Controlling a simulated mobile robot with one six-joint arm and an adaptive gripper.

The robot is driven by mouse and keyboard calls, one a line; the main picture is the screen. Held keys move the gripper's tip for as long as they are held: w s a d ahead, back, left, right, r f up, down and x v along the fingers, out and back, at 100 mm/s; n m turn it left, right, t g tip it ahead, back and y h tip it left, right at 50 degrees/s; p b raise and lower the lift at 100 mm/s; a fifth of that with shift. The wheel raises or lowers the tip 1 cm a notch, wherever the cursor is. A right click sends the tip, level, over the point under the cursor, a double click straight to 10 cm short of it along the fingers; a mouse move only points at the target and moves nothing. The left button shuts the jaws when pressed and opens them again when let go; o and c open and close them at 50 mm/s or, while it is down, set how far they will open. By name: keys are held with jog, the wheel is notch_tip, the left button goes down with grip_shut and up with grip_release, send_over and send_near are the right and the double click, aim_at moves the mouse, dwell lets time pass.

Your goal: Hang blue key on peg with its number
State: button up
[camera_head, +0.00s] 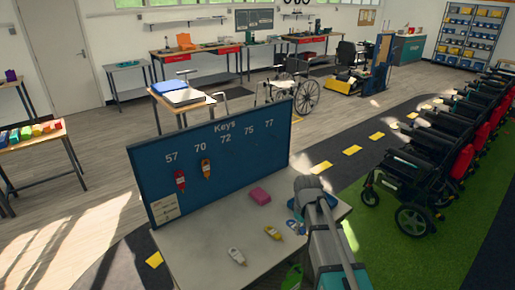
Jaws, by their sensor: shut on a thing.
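The blue key (294,226) is at the right part of the light table, close against my gripper (302,213), partly hidden by it. My gripper is shut on the blue key; its fingertips are mostly hidden by my arm, and the key's number is too small to read. The blue key board (225,185) stands upright along the table's back edge, headed "Keys", with numbers 57, 70, 72, 75 and 77. A red key (180,180) hangs below 57 and an orange key (206,168) below 70. No key hangs below 72, 75 or 77.
On the table (200,245) lie a white key (236,256), a yellow key (273,233) and a pink block (260,195). Wheelchairs (415,185) stand in a row at right.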

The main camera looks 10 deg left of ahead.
jog(key=shift+f+b, duration=1.05)
jog(key=shift+f, duration=0.05)
jog(key=shift+r, duration=0.1)
